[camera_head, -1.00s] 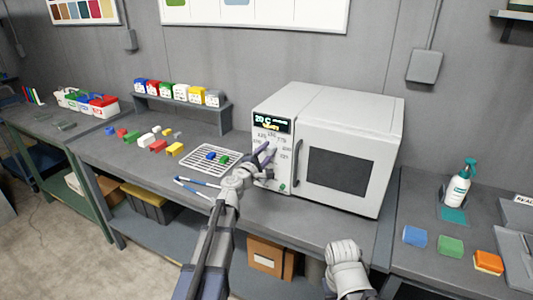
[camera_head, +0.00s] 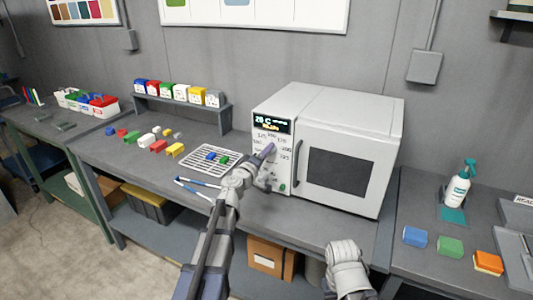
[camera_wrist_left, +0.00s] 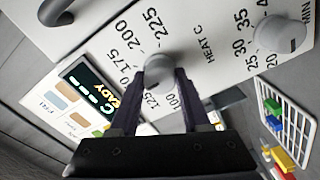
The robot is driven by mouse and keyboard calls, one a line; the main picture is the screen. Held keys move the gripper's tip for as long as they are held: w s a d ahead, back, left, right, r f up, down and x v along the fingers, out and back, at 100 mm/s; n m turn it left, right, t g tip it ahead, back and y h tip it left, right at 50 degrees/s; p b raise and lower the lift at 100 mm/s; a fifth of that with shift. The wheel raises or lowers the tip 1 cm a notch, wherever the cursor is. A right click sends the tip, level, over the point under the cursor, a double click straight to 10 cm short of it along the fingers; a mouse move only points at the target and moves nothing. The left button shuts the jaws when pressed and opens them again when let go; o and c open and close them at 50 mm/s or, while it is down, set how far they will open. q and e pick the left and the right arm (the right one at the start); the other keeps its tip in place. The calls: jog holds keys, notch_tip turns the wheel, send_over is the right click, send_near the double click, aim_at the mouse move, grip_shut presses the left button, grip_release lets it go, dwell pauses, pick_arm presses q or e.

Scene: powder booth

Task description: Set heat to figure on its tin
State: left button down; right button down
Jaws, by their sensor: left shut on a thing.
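The white oven (camera_head: 350,110) stands on the bench, with a dark door window and a control panel on its left side. The round grey HEAT C knob (camera_wrist_left: 157,68) has figures from 100 to 225 around it in the wrist view. My left gripper (camera_head: 268,152) is at this dial, its two fingers (camera_wrist_left: 163,82) shut on the knob. The knob's pointer cannot be made out.
A wire rack (camera_head: 196,165) left of the oven holds a blue and a green piece. A second knob (camera_wrist_left: 280,33) marked in minutes sits beside the heat dial. Loose coloured blocks (camera_head: 158,146) lie farther left. A spray bottle (camera_head: 457,188) stands at right.

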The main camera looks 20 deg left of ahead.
pick_arm(q)
jog(key=shift+m, duration=0.5)
jog(key=shift+c, duration=1.8)
grip_release()
jog(key=shift+s, duration=0.1)
jog(key=s+a, duration=0.1)
jog(key=s, duration=0.6)
jog(key=shift+s+a, duration=0.2)
jog(key=shift+s, duration=0.1)
